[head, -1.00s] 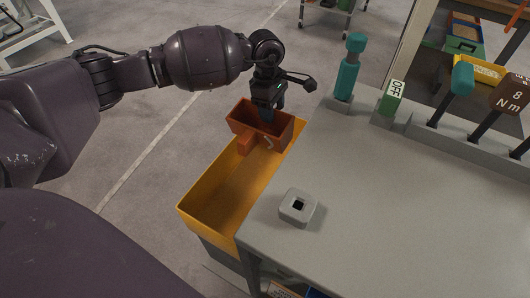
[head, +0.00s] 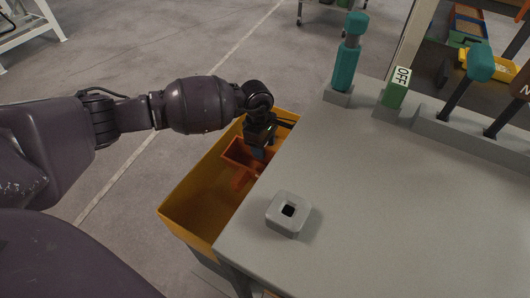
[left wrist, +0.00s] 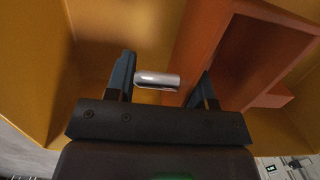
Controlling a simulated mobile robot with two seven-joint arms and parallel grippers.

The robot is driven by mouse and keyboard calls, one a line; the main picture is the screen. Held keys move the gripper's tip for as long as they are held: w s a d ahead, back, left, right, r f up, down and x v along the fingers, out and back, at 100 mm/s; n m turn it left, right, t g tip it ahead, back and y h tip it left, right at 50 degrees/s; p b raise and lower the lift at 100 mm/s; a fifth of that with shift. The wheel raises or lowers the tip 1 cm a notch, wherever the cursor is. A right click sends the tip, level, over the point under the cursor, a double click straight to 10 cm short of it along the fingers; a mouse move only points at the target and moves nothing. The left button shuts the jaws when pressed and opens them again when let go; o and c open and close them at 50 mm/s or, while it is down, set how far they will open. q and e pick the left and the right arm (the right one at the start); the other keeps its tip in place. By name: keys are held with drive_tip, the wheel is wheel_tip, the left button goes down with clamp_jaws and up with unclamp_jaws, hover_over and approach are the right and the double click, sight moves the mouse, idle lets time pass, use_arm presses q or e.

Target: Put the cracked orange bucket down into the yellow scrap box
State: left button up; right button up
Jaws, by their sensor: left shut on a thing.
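The orange bucket (head: 236,155) is inside the outline of the yellow scrap box (head: 187,209), at the box's far end beside the bench. My left gripper (head: 257,151) points down over it and is shut on it, partly hiding it. In the left wrist view, the fingers (left wrist: 162,85) stand on either side of a short shiny metal pin, with the orange bucket (left wrist: 215,45) close by on the right. Yellow box walls (left wrist: 35,60) surround the view. I cannot tell whether the bucket touches the box floor. No crack can be made out. My right gripper is not in view.
The grey bench (head: 380,200) borders the box on the right, with a grey square block with a hole (head: 288,213) near its edge. A teal-handled tool (head: 347,60) and a green OFF block (head: 396,88) stand at the back. Open floor lies left.

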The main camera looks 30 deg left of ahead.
sight(252, 165)
use_arm(q)
wheel_tip(252, 165, down, 3)
drive_tip(key=shift+f+b, duration=0.1)
drive_tip(key=shift+b, duration=0.2)
drive_tip(key=shift+f, duration=0.1)
drive_tip(key=o, duration=1.2)
drive_tip(key=shift+o, duration=0.2)
